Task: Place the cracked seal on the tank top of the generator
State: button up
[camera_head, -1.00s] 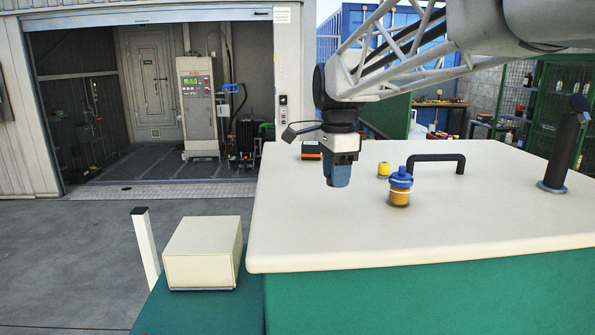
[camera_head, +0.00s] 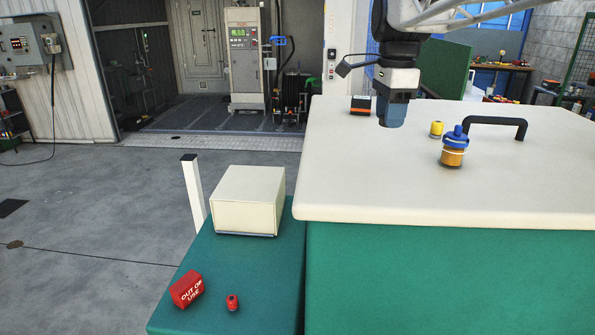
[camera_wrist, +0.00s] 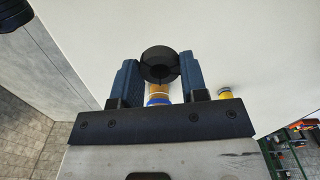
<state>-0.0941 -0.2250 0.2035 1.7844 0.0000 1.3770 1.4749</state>
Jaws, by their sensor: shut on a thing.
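My gripper (camera_head: 395,112) hangs pointing down over the cream top of the generator (camera_head: 350,190), left of a yellow jar with a blue cap (camera_head: 454,148). In the wrist view my gripper (camera_wrist: 160,75) is shut on a black ring, the cracked seal (camera_wrist: 147,60), which sits between the two blue-grey fingers. The seal cannot be made out in the head view. The blue-capped jar shows partly behind the seal in the wrist view (camera_wrist: 158,88). The gap between gripper and cream top is hard to judge.
A small yellow cap (camera_head: 436,128), a black-and-orange box (camera_head: 360,105) and a black handle (camera_head: 497,121) are on the cream top. A beige box (camera_head: 247,200), a red "OUT OF USE" block (camera_head: 187,289) and a small red piece (camera_head: 232,303) sit on the lower green surface (camera_head: 255,265).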

jog(key=shift+r, duration=0.9)
jog(key=w+a+n, duration=0.1)
jog(key=w+a, duration=0.2)
jog(key=a, duration=0.5)
jog(key=w+a, duration=0.2)
jog(key=a, duration=0.5)
jog(key=n, duration=0.1)
send_over(249, 276)
notch_tip(249, 276, down, 47)
jog(key=shift+f, duration=0.15)
jog(key=shift+f, duration=1.95)
jog(key=shift+f, duration=2)
jog(key=shift+f, duration=0.15)
